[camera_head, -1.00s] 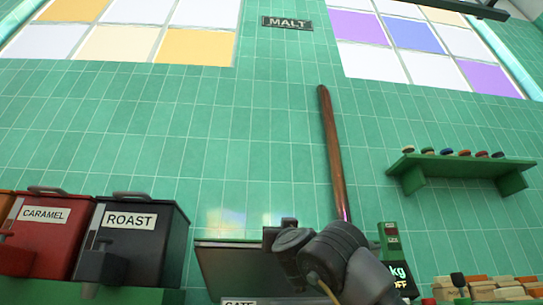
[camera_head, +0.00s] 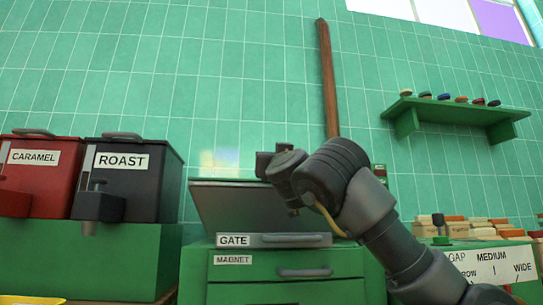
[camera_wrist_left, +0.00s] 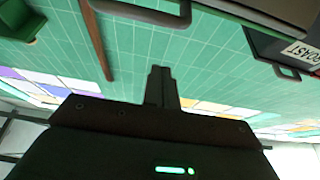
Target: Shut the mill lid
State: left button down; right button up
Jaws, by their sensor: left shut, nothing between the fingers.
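The mill (camera_head: 215,268) is a green cabinet low in the middle of the head view, with a GATE plate and a MAGNET drawer. Its dark grey lid (camera_head: 232,208) stands open, tilted up above the GATE plate. My left arm reaches in from the lower right across the lid's right part. Its gripper (camera_head: 268,163) is at the lid's upper edge; whether it touches cannot be told. In the left wrist view, upside down, the gripper (camera_wrist_left: 162,75) is shut and empty. A dark handle (camera_wrist_left: 140,14) shows just beyond the fingertips. My right gripper is not in view.
The black ROAST bin (camera_head: 140,180) and red CARAMEL bin (camera_head: 35,180) stand left on a green block. A brown pole (camera_head: 328,85) rises against the tiled wall behind. A green shelf (camera_head: 460,112) hangs at right, above a GAP panel (camera_head: 490,265).

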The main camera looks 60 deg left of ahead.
pick_arm(q)
jog(key=v, duration=0.6)
jog(key=shift+d+f, duration=0.15)
jog(key=shift+f, duration=0.35)
jog(key=shift+w, duration=0.1)
